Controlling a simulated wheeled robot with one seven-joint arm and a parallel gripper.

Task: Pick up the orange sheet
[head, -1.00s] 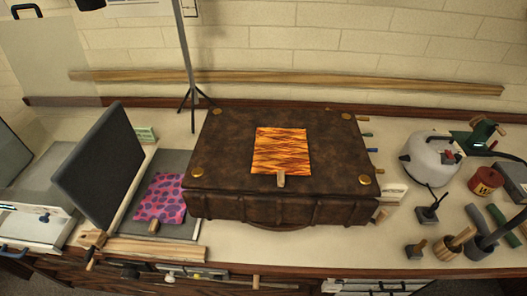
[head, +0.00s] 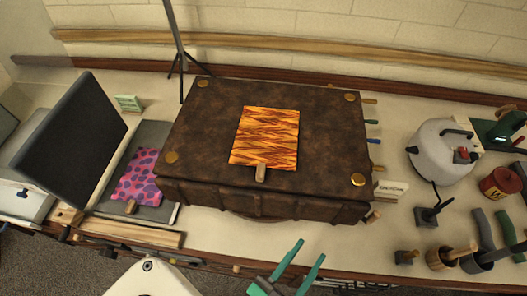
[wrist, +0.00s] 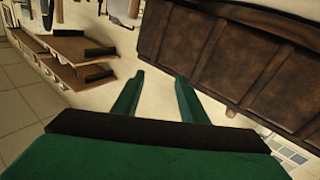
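The orange sheet (head: 266,135), with a dark-streaked flame pattern, lies flat on top of the brown leather case (head: 190,130). A small wooden tab (head: 260,173) sticks out from its front edge. My gripper (head: 306,249), with green fingers, is in front of the case near the counter's front edge. It is open and empty, apart from the sheet. In the wrist view my gripper (wrist: 157,85) points at the case's front side (wrist: 215,55); the sheet is not visible there.
A pink and purple spotted sheet (head: 138,176) lies on a grey board left of the case, by a dark upright panel (head: 70,140). A white kettle (head: 440,150), stamps and a red tin (head: 500,184) stand right. A tripod (head: 180,60) stands behind.

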